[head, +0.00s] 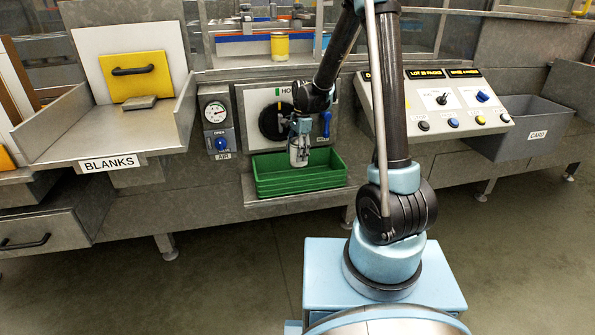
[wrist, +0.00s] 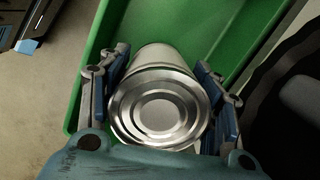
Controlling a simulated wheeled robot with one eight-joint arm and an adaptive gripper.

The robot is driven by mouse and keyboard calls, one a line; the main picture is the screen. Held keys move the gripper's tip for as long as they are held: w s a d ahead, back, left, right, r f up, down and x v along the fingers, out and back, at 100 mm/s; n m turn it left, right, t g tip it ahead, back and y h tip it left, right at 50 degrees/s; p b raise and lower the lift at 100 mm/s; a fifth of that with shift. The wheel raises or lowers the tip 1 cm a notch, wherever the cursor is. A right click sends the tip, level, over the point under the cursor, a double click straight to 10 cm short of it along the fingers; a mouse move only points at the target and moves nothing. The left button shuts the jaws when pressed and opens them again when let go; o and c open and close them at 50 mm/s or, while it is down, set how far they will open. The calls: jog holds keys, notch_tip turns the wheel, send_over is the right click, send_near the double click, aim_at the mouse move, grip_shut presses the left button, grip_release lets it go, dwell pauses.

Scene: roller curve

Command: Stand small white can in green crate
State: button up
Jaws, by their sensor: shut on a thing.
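The small white can (head: 299,157) is held upright in my gripper (head: 300,140) in the head view. In the wrist view the can (wrist: 160,105) shows its round metal end towards the camera, and the fingers of my gripper (wrist: 162,95) press on it from both sides. The green crate (head: 300,185) stands on a low metal shelf below the panel. The can is over the crate's opening; the front wall may hide its lower end, so I cannot tell if it touches the floor.
A panel with a dark round hatch (head: 273,122) stands right behind the crate. A sloped control box (head: 437,102) is to the right, with a grey CARD bin (head: 535,128) beyond. The BLANKS tray (head: 110,135) and a pressure gauge (head: 215,111) are to the left.

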notch_tip(320, 180, down, 8)
jog(key=shift+f, duration=0.15)
jog(key=shift+w+f, duration=0.15)
jog(key=shift+f, duration=0.1)
dwell(0.3)
jog(key=o, duration=0.9)
jog(key=shift+f, duration=0.1)
jog(key=shift+c, duration=0.2)
jog(key=shift+a, duration=0.1)
jog(key=shift+w+d+r, duration=0.1)
jog(key=shift+d+r, duration=0.05)
jog(key=shift+r, duration=1.15)
jog(key=shift+w+d+r, duration=0.1)
jog(key=shift+d+r, duration=0.05)
jog(key=shift+r, duration=1.2)
jog(key=shift+d+r, duration=0.15)
jog(key=shift+r, duration=1.15)
